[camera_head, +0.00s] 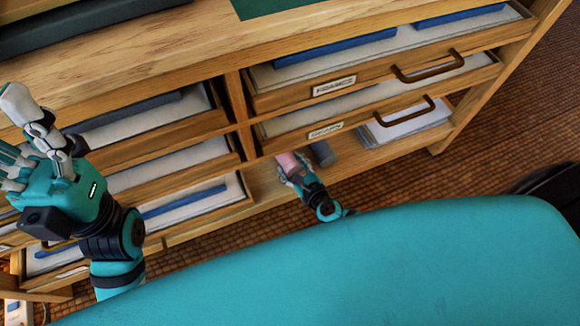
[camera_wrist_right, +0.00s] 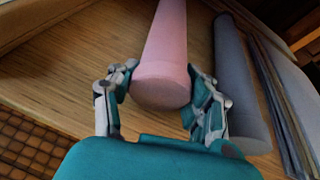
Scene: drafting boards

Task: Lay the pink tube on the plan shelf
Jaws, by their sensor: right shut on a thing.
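The pink tube (camera_head: 289,163) is at the low open shelf (camera_head: 266,188) under the drawers on the right side of the wooden cabinet. In the right wrist view the pink tube (camera_wrist_right: 164,60) points away into the shelf, over its wooden boards (camera_wrist_right: 80,75). My right gripper (camera_wrist_right: 160,92) is shut on the near end of the tube, one finger on each side. In the head view my right gripper (camera_head: 295,178) is at the shelf's front. I cannot tell whether the tube touches the boards. My left gripper (camera_head: 38,140) is raised at the left, in front of the cabinet, with nothing visible in it.
A grey tube (camera_wrist_right: 238,85) lies on the shelf just right of the pink one, with a small gap. Flat sheets or folders (camera_wrist_right: 280,90) stand beyond it. Drawers with brown handles (camera_head: 428,66) overhang the shelf. Shelf boards left of the pink tube are bare.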

